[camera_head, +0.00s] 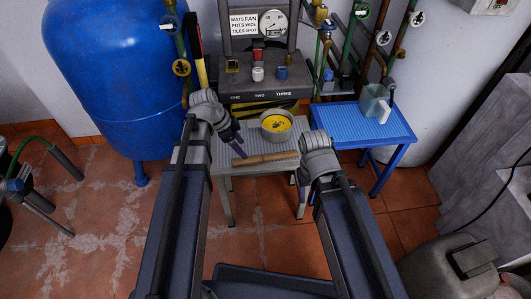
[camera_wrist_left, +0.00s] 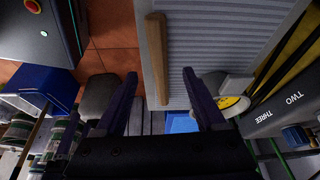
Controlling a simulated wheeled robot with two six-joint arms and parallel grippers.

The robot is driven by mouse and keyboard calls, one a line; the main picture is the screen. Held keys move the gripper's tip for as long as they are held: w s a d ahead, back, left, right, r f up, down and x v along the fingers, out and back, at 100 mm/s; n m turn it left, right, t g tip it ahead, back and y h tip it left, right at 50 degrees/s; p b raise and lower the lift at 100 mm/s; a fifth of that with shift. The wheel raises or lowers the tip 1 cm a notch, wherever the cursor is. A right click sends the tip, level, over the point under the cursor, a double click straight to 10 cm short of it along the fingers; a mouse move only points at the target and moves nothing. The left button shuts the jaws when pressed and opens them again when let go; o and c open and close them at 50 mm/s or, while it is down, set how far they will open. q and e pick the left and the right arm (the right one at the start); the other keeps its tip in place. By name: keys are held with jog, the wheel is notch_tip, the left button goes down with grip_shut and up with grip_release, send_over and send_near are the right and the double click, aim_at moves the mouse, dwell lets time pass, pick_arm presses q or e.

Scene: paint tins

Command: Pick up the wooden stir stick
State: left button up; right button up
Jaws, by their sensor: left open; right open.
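The wooden stir stick (camera_head: 265,159) lies flat along the near edge of a small grey ribbed table (camera_head: 225,168). In the left wrist view the stick (camera_wrist_left: 156,50) runs lengthwise between my finger directions, beside the table edge. My left gripper (camera_head: 239,150) is open and empty, close over the stick's left end; in the wrist view its spread fingers (camera_wrist_left: 161,76) lie on either side of the stick's line. Contact cannot be told. My right gripper (camera_head: 301,185) is by the table's right near corner, mostly hidden by its own wrist; no held thing shows.
A blue table (camera_head: 370,132) with a clear jug (camera_head: 374,102) stands right; a blue tank (camera_head: 110,75) stands left. Pipes line the wall.

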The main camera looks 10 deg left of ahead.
aim_at(251, 158)
pick_arm(q)
jog(key=shift+w+a+r, duration=0.1)
jog(key=shift+w, duration=0.05)
jog(key=shift+b+x, duration=1.15)
jog(key=b+x, duration=0.1)
jog(key=x, duration=0.1)
jog(key=b+x, duration=0.1)
jog(key=b, duration=0.1)
jog(key=b+x, duration=0.2)
jog(key=shift+d+f, duration=0.3)
jog(key=shift+d, duration=0.1)
jog(key=shift+r, duration=0.1)
grip_shut()
